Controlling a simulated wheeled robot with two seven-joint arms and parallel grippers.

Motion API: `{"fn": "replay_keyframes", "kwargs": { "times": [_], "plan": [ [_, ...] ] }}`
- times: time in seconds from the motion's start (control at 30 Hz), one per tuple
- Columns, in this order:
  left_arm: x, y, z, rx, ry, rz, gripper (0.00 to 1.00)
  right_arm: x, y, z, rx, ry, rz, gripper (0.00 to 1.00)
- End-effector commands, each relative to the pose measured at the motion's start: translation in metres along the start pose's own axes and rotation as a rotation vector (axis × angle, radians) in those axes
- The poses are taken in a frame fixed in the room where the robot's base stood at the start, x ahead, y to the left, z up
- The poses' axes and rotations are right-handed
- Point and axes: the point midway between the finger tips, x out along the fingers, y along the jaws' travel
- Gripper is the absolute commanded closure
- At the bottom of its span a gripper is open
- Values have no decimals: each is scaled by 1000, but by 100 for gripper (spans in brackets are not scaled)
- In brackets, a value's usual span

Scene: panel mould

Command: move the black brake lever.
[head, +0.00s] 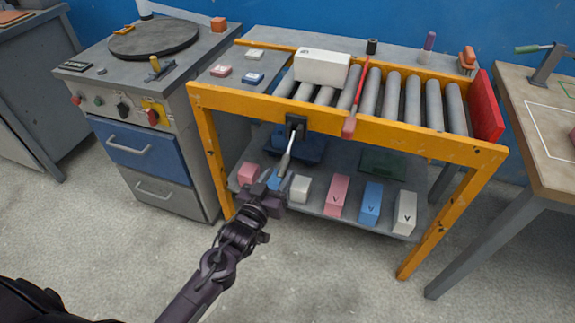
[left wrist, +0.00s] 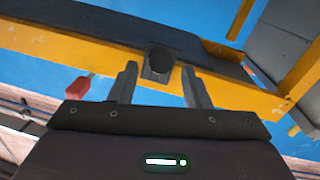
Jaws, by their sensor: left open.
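The black brake lever (head: 296,127) is mounted on the front yellow rail of the roller table. In the left wrist view its round dark end (left wrist: 160,59) shows against a square plate, between the two fingers in the picture. My left gripper (head: 281,171) is in front of the rail, just below the lever mount, pointing up at it. Its fingers (left wrist: 159,85) are apart, one on each side of the lever's end. I cannot tell whether either finger touches the lever. My right gripper is in neither view.
A red lever (head: 355,95) crosses the rollers beside a white box (head: 322,67). Several coloured blocks, including a pink one (head: 337,194), stand on the lower shelf (head: 320,205). A cabinet (head: 150,158) is at the left, a wooden bench (head: 530,110) at the right.

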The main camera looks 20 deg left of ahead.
Motion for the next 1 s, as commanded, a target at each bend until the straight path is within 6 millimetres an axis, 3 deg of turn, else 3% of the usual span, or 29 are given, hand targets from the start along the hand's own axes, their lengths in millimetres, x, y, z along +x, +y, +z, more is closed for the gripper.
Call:
{"fn": "replay_keyframes", "kwargs": {
  "times": [0.1, 0.3, 0.67, 1.0],
  "plan": [
    [22, 0, 0, 0, 2, 0, 57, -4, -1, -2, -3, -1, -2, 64],
    [46, 0, 1, 0, -1, 0, 57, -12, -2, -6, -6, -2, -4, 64],
    [53, 0, 1, 0, -3, 0, 57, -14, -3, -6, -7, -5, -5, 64],
    [52, 0, 1, 0, -3, 0, 99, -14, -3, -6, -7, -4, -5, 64]
  ]
}}
